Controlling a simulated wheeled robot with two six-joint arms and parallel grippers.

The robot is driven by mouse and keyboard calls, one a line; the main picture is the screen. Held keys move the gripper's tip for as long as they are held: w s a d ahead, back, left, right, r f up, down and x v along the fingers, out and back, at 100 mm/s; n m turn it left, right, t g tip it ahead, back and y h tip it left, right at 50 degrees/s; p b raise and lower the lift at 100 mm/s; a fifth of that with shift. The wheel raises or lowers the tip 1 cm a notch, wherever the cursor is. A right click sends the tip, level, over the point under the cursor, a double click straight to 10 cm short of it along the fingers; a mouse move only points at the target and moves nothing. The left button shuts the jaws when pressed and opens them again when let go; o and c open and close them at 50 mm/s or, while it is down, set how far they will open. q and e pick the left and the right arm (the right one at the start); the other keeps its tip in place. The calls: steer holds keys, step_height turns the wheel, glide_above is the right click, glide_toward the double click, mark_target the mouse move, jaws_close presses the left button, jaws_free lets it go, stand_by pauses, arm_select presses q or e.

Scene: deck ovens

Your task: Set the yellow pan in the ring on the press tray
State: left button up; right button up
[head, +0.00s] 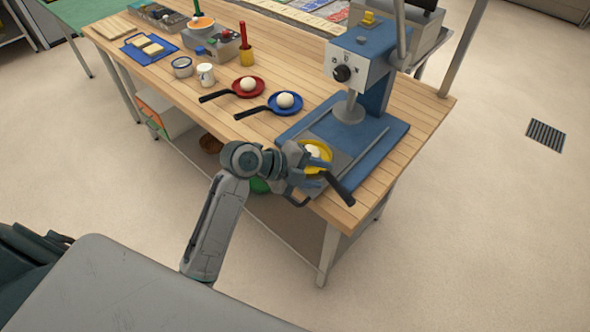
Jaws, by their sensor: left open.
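The yellow pan (325,147) sits at the near end of the press, over the grey press tray (345,140). A white dough ball (313,151) is in it, and its black handle (341,191) points toward the near right table edge. My left gripper (312,174) is open at the pan's near side, close to the handle, and covers part of the pan. The ring on the tray is hidden, so I cannot tell whether the pan is seated in it. The blue press (365,65) stands behind, its round plate (348,110) raised. My right gripper is not in view.
A blue pan (270,108) and a red pan (235,90), each with a white ball, lie left of the press. The wooden table's (420,130) right end is bare.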

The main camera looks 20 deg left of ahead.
arm_select(q)
steer(key=b+v, duration=0.2)
steer(key=v, duration=0.6)
steer(key=shift+a+r, duration=0.1)
stand_by(0.9)
